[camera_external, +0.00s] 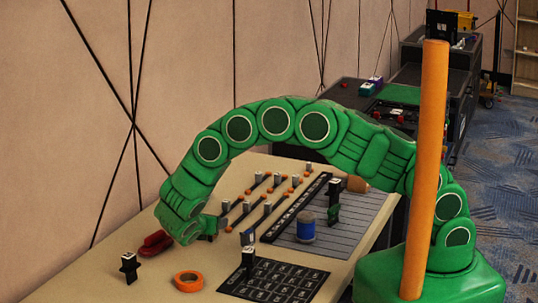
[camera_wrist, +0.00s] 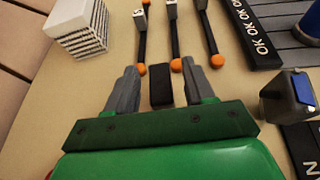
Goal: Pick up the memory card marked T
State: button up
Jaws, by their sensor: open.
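My gripper (camera_wrist: 163,86) is open, its two grey fingers apart just above the tan table. A small black block (camera_wrist: 160,88) lies between the fingers; no mark on it shows, and I cannot tell whether it is a card or part of something else. Beyond it, small grey pieces (camera_wrist: 138,14) sit on black rods with orange ends; a dark mark shows on one but I cannot read it surely. I cannot make out a card marked T. In the external view my gripper (camera_external: 211,228) is low over the table, left of the rods (camera_external: 268,208), its fingers partly hidden by the arm.
In the wrist view, a white striped block (camera_wrist: 76,28) is upper left, and a grey box with a blue patch (camera_wrist: 288,97) is right. A red object (camera_external: 157,243), orange tape ring (camera_external: 188,281), black grid mat (camera_external: 272,281) and blue jar (camera_external: 306,229) stand around.

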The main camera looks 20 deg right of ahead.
grip_shut()
jog(key=shift+r, duration=0.1)
dwell(0.3)
